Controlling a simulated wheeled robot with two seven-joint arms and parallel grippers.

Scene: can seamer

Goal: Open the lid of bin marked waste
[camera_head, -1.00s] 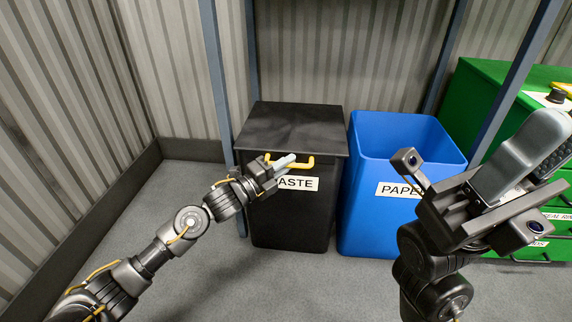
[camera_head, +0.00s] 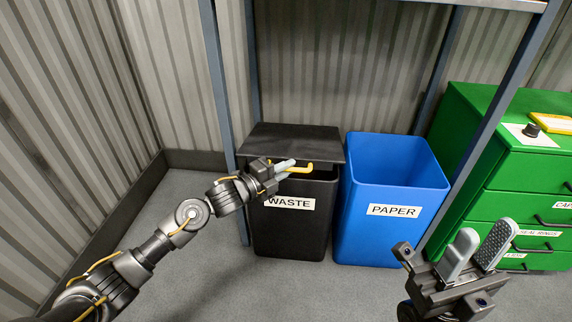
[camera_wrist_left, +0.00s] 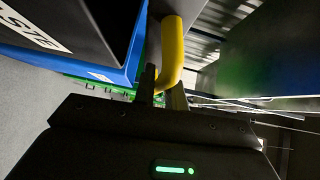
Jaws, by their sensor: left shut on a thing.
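The black bin marked WASTE (camera_head: 290,235) stands on the floor against the wall. Its black lid (camera_head: 290,138) is raised a little at the front, with a dark gap under its front edge. My left gripper (camera_head: 285,166) is shut on the yellow lid handle (camera_head: 305,168). In the left wrist view the handle (camera_wrist_left: 173,50) runs down between the finger tips, and part of the WASTE label (camera_wrist_left: 32,30) shows at upper left. My right gripper (camera_head: 486,238) is empty and open, at lower right, away from the bin.
A blue open bin marked PAPER (camera_head: 390,225) stands close on the right of the waste bin. A green drawer cabinet (camera_head: 510,165) stands further right. A blue-grey rack post (camera_head: 222,85) rises behind the waste bin at left. The grey floor (camera_head: 215,280) in front is clear.

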